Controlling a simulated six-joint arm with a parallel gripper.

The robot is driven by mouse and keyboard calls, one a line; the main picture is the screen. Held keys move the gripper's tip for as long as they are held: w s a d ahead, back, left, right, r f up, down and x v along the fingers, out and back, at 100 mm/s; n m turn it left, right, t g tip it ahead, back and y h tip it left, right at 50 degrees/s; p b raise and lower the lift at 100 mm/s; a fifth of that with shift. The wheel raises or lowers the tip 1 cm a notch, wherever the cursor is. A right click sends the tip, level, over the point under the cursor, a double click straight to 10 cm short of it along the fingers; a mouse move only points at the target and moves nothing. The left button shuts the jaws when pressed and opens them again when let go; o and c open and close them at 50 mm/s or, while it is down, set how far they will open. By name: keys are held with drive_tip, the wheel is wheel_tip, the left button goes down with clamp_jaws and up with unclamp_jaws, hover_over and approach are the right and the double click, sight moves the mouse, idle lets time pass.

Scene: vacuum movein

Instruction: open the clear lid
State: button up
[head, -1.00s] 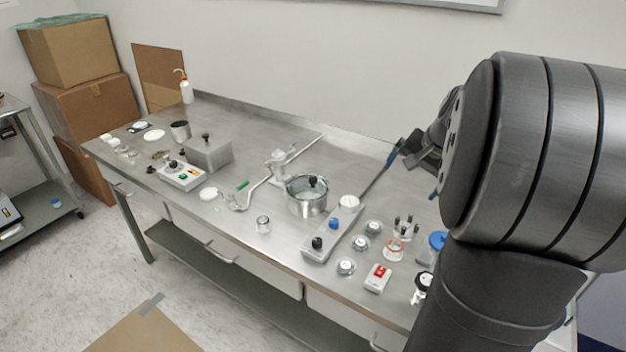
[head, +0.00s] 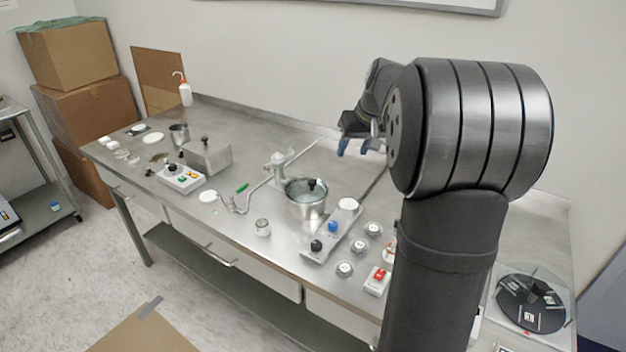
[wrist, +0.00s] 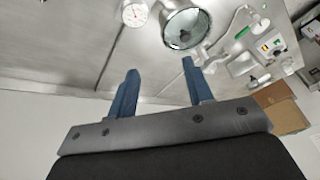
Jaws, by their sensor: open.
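A round clear lid (head: 304,192) with a black knob sits on a steel pot (head: 306,211) near the middle of the bench. In the wrist view the clear lid (wrist: 186,27) shows at the top, with the pot's rim around it. My gripper (head: 357,147) is above the bench, up and to the right of the pot, apart from it. In the wrist view my gripper (wrist: 160,70) has its two blue fingers spread, with nothing between them. The lid is in full view. My arm hides part of the bench's right side.
A metal pipe fitting with a green handle (head: 242,188) stands left of the pot. A grey panel with knobs (head: 331,238) lies just right of it. A red-switch box (head: 377,280) and round gauges sit nearer the front. A steel box (head: 207,156) stands farther left.

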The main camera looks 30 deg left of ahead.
drive_tip(key=a+n, duration=0.4)
drive_tip(key=a, duration=0.3)
approach(312, 182)
drive_tip(key=x, duration=0.8)
drive_tip(key=shift+w, duration=0.1)
clamp_jaws()
